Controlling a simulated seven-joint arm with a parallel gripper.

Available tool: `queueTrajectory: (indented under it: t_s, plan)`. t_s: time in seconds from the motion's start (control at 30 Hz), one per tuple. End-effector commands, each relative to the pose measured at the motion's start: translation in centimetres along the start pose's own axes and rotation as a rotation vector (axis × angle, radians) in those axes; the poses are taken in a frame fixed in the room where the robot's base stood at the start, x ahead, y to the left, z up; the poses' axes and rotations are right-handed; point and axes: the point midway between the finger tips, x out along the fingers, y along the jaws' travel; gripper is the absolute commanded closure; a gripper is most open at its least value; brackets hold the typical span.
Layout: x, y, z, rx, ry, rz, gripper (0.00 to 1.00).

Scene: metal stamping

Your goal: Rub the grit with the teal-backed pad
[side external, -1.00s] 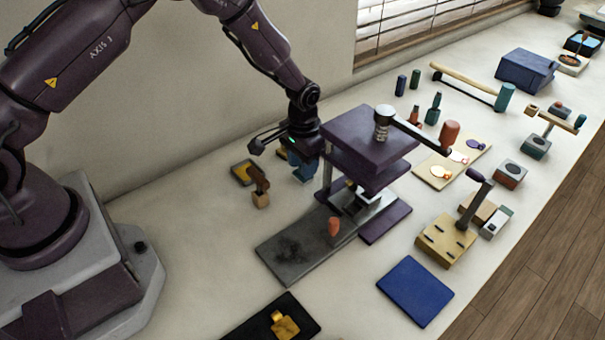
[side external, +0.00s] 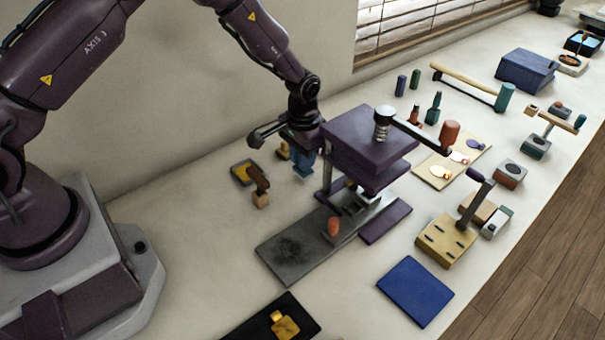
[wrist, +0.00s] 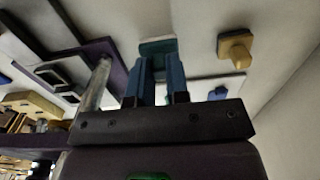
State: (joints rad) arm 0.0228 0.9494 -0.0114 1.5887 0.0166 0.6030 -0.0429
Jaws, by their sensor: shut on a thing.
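My gripper (wrist: 160,80) has blue fingers and is shut on the teal-backed pad (wrist: 158,47), whose teal edge shows at the fingertips in the wrist view. In the side external view my gripper (side external: 303,168) is low behind the purple press, at the far end of the grey plate; the pad there is too small to make out. The grit (side external: 290,249) is a dark smudge on the near left part of the grey plate (side external: 268,254), apart from the gripper. The pad's underside is hidden.
The purple press (side external: 365,140) stands right beside my gripper. An orange knob (side external: 334,227) stands on the plate, right of the grit. A brown-handled block (side external: 260,193) and a yellow-filled tray (side external: 243,173) lie left of the gripper. A blue mat (side external: 415,290) lies in front.

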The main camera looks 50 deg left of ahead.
Motion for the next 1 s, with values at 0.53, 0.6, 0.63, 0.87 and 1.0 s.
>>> queueTrajectory:
  t_s: [0.53,0.6,0.63,0.87,1.0]
  plan:
    - [-4.3,0.0,0.0,0.000,0.000,0.000,1.00]
    - [-4.4,0.0,0.0,0.000,0.000,0.000,1.00]
    - [-4.5,0.0,0.0,0.000,0.000,0.000,1.00]
    - [-4.4,0.0,0.0,0.000,-0.001,0.000,1.00]
    - [-4.4,0.0,0.0,0.000,-0.001,0.000,1.00]
